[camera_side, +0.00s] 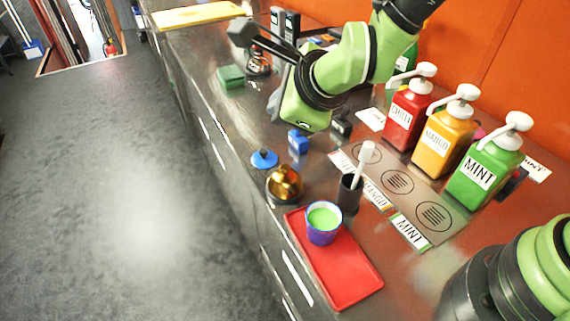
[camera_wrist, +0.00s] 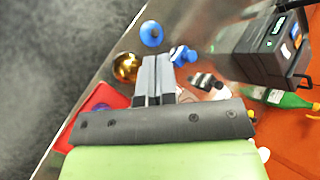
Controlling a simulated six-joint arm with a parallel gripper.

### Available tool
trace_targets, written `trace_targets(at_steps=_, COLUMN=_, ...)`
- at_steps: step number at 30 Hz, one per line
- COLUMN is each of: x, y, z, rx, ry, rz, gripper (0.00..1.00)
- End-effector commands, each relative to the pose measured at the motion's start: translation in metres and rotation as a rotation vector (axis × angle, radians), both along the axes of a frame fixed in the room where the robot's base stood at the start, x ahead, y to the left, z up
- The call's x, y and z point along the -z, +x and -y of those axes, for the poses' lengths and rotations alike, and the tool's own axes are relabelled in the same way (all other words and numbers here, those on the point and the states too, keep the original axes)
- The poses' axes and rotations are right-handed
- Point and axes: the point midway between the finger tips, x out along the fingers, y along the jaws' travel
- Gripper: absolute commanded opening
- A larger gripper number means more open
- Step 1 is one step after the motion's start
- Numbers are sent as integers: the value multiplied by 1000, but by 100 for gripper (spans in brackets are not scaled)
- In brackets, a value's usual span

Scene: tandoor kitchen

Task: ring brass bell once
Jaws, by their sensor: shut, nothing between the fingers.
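The brass bell (camera_side: 284,184) is a shiny dome on a dark base, near the counter's front edge. It also shows in the wrist view (camera_wrist: 126,67), just left of my fingertips. My gripper (camera_side: 274,106) is shut and empty, farther back along the counter and apart from the bell. In the wrist view its two grey fingers (camera_wrist: 158,62) lie side by side. The gap in height between fingertips and counter is hard to judge.
A blue round-topped object (camera_side: 264,159) and a blue block (camera_side: 298,141) sit near the bell. A red tray (camera_side: 345,272) with a cup (camera_side: 323,224) and a dark holder (camera_side: 349,193) are beside it. Red, yellow and green pump bottles (camera_side: 484,172) stand behind.

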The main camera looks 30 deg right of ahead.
Motion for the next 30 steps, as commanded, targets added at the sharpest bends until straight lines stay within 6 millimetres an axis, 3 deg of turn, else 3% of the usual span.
trace_targets(at_steps=13, x=9, y=0, z=1, rx=0, ry=-6, rz=0, gripper=0)
trace_targets(at_steps=30, x=80, y=0, z=1, rx=-2, ry=-3, rz=-2, gripper=0)
